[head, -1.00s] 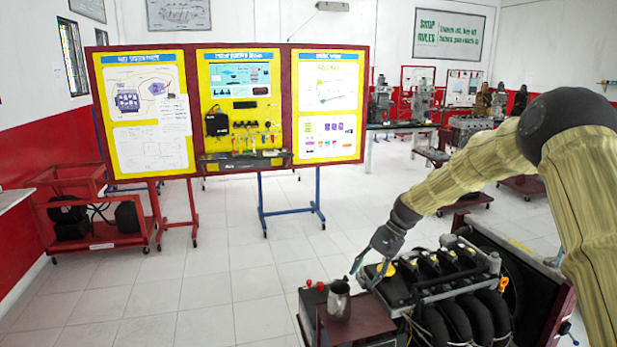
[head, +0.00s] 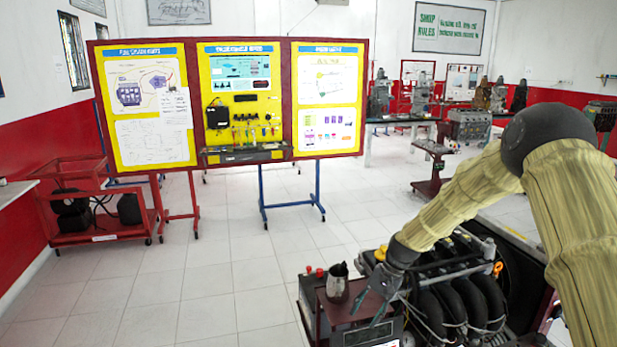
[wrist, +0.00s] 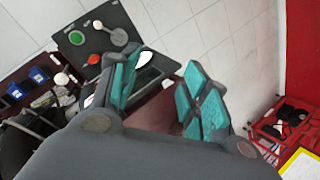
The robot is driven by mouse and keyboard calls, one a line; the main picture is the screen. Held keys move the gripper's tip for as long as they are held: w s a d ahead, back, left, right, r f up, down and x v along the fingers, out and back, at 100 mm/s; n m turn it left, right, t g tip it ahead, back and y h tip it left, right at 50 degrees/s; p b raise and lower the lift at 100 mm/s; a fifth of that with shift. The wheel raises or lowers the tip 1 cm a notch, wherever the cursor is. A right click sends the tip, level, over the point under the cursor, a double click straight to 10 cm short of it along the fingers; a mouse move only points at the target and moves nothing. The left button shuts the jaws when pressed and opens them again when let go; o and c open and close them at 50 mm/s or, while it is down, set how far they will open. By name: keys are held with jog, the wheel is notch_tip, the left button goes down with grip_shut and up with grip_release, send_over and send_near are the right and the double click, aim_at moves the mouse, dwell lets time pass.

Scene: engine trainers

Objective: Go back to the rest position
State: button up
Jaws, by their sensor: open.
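My gripper (head: 368,303) is open and empty in the head view, over the front of the engine trainer, just right of a dark metal pitcher (head: 337,284). The pitcher stands upright on a small dark red stand (head: 352,306) at the trainer's left side. In the wrist view, the teal finger pads of my gripper (wrist: 163,90) are spread wide with nothing between them. A bright rounded patch beside the left pad may be part of the pitcher; I cannot tell.
The engine (head: 455,290) with black curved pipes lies close under my arm. A grey panel with green and red buttons (wrist: 100,45) shows in the wrist view. A yellow display board (head: 240,100) and a red cart (head: 95,200) stand farther back. Tiled floor lies open at left.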

jog(key=s+d+f+n+h+b, duration=0.25)
jog(key=s+f+h+b, duration=0.2)
jog(key=s+f, duration=2.2)
jog(key=s+d+f+n+b, duration=0.1)
jog(key=s+f+b, duration=0.1)
jog(key=s, duration=0.9)
jog(key=s+d+f+n+t+b, duration=0.1)
jog(key=s+f, duration=0.3)
jog(key=s, duration=0.8)
jog(key=shift+d+n+t+b, duration=0.3)
jog(key=shift+d+n+b, duration=0.15)
jog(key=shift+d, duration=0.3)
jog(key=shift+s+h, duration=0.1)
jog(key=shift+h, duration=0.15)
